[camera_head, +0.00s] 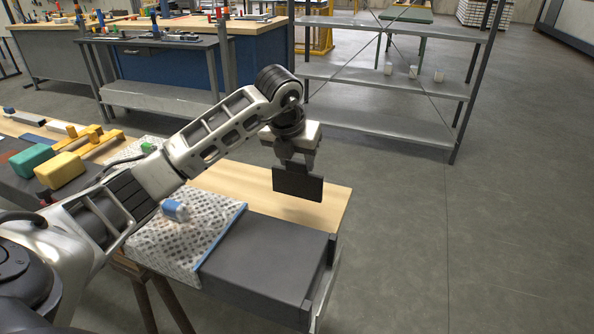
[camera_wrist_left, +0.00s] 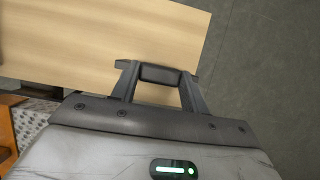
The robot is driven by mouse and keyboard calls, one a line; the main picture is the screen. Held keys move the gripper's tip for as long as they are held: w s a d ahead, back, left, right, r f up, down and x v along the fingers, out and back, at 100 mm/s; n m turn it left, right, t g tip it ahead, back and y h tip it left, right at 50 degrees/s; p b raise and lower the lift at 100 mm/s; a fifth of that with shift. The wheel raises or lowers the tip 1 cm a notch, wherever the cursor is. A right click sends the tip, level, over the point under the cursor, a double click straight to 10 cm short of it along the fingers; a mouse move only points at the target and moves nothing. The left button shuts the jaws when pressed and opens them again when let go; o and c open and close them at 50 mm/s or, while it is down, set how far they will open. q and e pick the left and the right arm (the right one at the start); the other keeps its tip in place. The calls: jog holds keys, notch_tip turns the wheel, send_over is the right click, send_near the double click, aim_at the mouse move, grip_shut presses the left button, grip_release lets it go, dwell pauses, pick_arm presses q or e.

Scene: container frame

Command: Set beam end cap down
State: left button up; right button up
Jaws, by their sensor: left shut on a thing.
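My left gripper (camera_head: 297,160) points down over the pale wooden tabletop (camera_head: 225,182), near its right end. It is shut on the beam end cap (camera_head: 298,184), a dark, flat, rectangular plate held upright. In the left wrist view, a dark bar of the cap (camera_wrist_left: 160,74) shows between the two fingers, with pale wood beyond it. I cannot tell whether the cap's lower edge touches the wood. My right gripper is in neither view.
Yellow and green blocks (camera_head: 60,170) sit farther left. A metal shelf (camera_head: 390,85) stands behind; floor on the right is clear.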

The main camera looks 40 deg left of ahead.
pick_arm(q)
jog(key=w+f, duration=0.1)
jog(key=w+a+f, duration=0.1)
jog(key=shift+f, duration=0.35)
jog(key=shift+f+p, duration=0.35)
jog(key=shift+f, duration=1.1)
jog(key=o, duration=1.2)
jog(key=shift+f, duration=0.15)
jog(key=v, duration=1.2)
